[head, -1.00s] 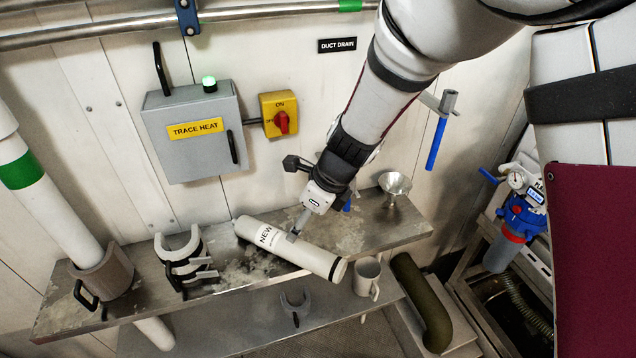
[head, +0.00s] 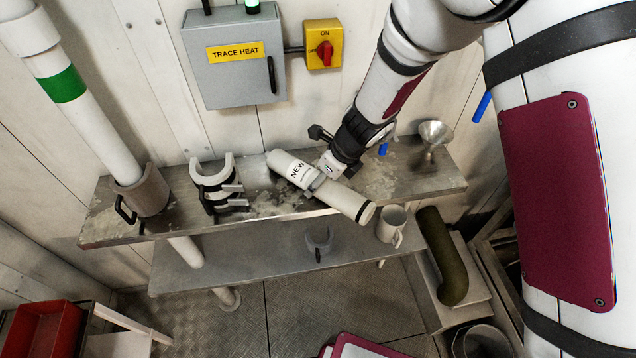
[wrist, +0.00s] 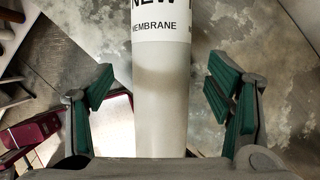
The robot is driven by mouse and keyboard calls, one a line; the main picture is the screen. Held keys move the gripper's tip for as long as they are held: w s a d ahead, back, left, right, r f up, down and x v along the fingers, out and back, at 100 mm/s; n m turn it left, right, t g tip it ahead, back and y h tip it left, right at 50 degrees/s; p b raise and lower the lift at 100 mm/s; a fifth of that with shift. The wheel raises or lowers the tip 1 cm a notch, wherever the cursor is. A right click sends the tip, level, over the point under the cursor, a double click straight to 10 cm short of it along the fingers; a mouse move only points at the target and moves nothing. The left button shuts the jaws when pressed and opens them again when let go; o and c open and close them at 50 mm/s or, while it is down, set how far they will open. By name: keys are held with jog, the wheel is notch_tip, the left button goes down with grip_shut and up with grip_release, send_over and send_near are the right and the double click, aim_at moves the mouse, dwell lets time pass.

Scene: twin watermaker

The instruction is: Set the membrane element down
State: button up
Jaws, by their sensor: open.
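The membrane element (head: 346,203) is a white cylinder marked "NEW" with a dark band near its right end. It lies slantwise on the upper metal shelf (head: 405,178), its right end reaching past the front edge in the head view. My gripper (head: 317,181) is at the middle of it. In the wrist view my gripper (wrist: 163,78) is open, with green-padded fingers on either side of the element (wrist: 160,110) and a visible gap on each side. The element's underside is hidden.
A black-and-white clip stand (head: 215,185) and a pipe holder (head: 147,193) stand left on the shelf. A white mug (head: 391,224) is close to the element's right end. A metal funnel (head: 435,133) stands at right. A lower shelf (head: 230,262) runs below.

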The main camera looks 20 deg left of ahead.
jog(key=shift+x, duration=1.5)
jog(key=shift+w, duration=0.1)
jog(key=c, duration=1.7)
grip_shut()
jog(key=shift+r, duration=0.15)
